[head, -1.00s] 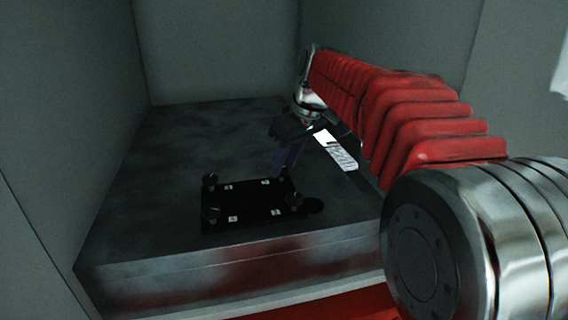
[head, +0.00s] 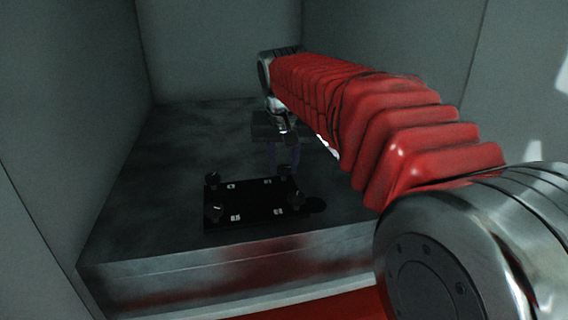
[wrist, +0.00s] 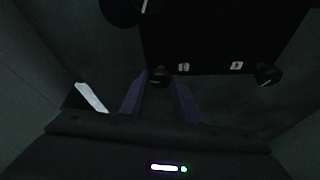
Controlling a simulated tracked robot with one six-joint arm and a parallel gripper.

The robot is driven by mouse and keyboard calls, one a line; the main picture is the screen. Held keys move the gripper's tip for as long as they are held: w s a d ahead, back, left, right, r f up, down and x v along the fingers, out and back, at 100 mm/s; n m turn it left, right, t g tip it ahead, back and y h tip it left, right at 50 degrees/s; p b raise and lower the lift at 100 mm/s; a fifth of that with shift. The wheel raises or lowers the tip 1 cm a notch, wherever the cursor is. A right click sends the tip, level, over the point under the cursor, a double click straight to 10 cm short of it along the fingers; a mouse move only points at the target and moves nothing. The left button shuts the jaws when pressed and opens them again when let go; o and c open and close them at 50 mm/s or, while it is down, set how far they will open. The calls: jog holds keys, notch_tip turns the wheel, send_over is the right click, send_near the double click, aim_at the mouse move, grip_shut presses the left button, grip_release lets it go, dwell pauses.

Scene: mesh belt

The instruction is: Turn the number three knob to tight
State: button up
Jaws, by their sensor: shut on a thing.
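A black plate (head: 250,205) with a dark knob at each corner lies on the grey bench, with small white labels too small to read. My gripper (head: 283,165) reaches down from behind to the far right knob (head: 285,172). In the wrist view, its two purple fingers (wrist: 160,84) stand on either side of this knob (wrist: 159,78), shut on it. The knob's pointer and its number cannot be made out. The far left knob (head: 212,178), near left knob (head: 212,213) and near right knob (head: 297,200) are clear of my gripper.
The plate sits on a raised grey bench (head: 150,200) between grey walls. A white card (wrist: 91,97) lies beside the gripper in the wrist view, mostly hidden by my arm in the head view. The bench left of the plate is clear.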

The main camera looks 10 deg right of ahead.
jog(key=shift+w+a+m+h, duration=0.15)
jog(key=shift+m+h, duration=0.35)
jog(key=shift+m, duration=1.1)
jog(key=o, duration=1)
jog(key=shift+g, duration=0.3)
jog(key=shift+o, duration=0.2)
jog(key=v, duration=1.3)
jog(key=shift+s+a+r, duration=0.2)
jog(key=shift+s+r, duration=0.05)
jog(key=shift+s, duration=0.1)
